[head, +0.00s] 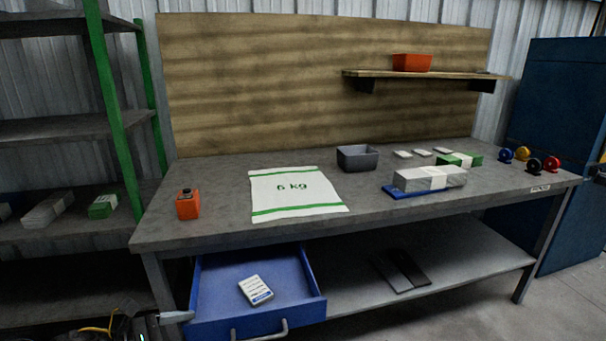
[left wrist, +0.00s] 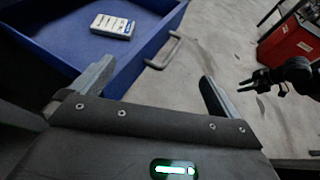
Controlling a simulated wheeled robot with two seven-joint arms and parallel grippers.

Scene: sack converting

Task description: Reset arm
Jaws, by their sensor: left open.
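My left gripper (left wrist: 150,90) is open and empty in the left wrist view, its two fingers spread near the front of an open blue drawer (left wrist: 158,45). In the head view a part of this gripper shows at the bottom left, beside the drawer (head: 312,285). A small white box with a blue band (head: 256,290) lies inside the drawer; it also shows in the left wrist view (left wrist: 112,26). A dark jaw-like part, apparently my right gripper (left wrist: 258,80), shows at the right of the left wrist view; its opening is unclear.
The workbench (head: 220,232) holds an orange device (head: 187,205), a "6 kg" sack (head: 292,192), a grey bin (head: 358,158) and a bundle on a blue tray (head: 400,192). A green-posted rack (head: 70,130) stands left. A red box (left wrist: 292,42) stands on the floor.

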